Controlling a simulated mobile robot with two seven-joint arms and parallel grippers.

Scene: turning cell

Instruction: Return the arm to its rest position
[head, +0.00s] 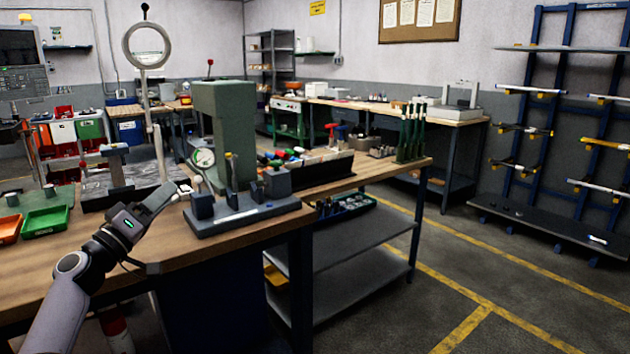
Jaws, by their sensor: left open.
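My left arm comes in from the lower left of the head view. Its gripper (172,194) is open, above the front part of the wooden workbench (150,250). The fingertips are just left of a grey fixture base (245,217) that carries several upright blocks and a dial gauge (204,158). I see nothing held between the fingers. I cannot tell whether a fingertip touches the fixture. My right gripper is not in view.
An orange tray (10,228) and a green tray (46,221) lie on the bench at the left. A tall green block (222,130) and a ring magnifier (147,45) stand behind the gripper. The floor (400,310) at the right is clear.

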